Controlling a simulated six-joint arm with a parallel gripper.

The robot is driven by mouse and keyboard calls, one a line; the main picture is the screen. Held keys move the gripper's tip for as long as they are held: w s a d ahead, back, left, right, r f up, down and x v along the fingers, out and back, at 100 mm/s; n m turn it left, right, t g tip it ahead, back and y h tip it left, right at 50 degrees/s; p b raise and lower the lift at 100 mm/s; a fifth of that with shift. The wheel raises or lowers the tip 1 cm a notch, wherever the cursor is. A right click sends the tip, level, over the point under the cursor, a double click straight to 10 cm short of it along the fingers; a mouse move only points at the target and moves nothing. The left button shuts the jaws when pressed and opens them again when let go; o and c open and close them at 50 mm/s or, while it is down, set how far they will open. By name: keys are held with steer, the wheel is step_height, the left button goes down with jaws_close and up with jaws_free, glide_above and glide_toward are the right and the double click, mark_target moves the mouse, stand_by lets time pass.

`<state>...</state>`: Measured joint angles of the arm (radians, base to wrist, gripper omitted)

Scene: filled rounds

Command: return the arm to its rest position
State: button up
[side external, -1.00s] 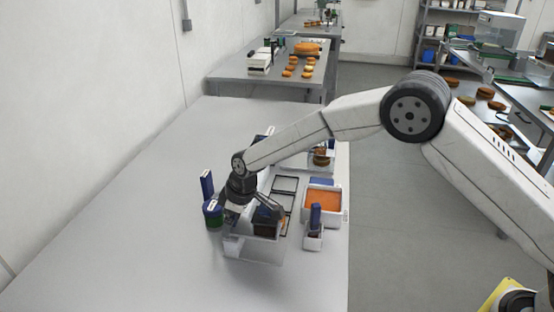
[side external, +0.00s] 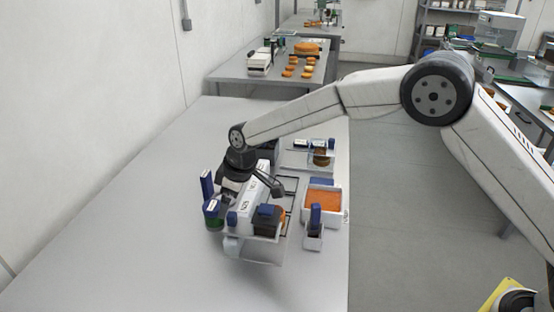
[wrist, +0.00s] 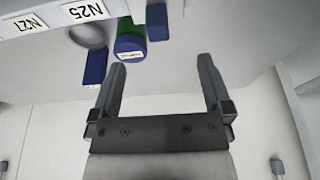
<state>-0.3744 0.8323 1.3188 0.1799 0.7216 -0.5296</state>
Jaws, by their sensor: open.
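My gripper (side external: 250,188) is at the end of my arm, low over the far-left part of the cluster of items on the grey table (side external: 120,240). Its jaws are spread and hold nothing. In the wrist view my gripper (wrist: 160,65) shows two dark fingers well apart, with only bare surface between them. A green jar with a blue lid (side external: 213,218) stands left of my gripper; it also shows in the wrist view (wrist: 130,45), beyond the fingertips and apart from them.
A white labelled holder (side external: 247,212) and a dark block with a blue top (side external: 267,222) stand below my gripper. A blue upright piece (side external: 206,186) is at left. A tray of orange filling (side external: 322,201) is at right. The table's left and front are clear.

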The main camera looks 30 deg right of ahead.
steer(key=shift+r, duration=0.4)
steer(key=shift+d, duration=0.1)
steer(key=shift+s+d+r, duration=0.1)
steer(key=shift+s+d, duration=0.05)
steer(key=shift+d, duration=0.1)
steer(key=s+d+r+m+h, duration=0.15)
steer(key=s+d+m, duration=0.25)
steer(key=s+d, duration=0.7)
steer(key=s+d+f+m, duration=0.1)
steer(key=s+d+m, duration=0.4)
steer(key=s+d, duration=0.7)
steer(key=s+h, duration=0.1)
steer(key=s, duration=0.3)
steer(key=shift+d, duration=0.15)
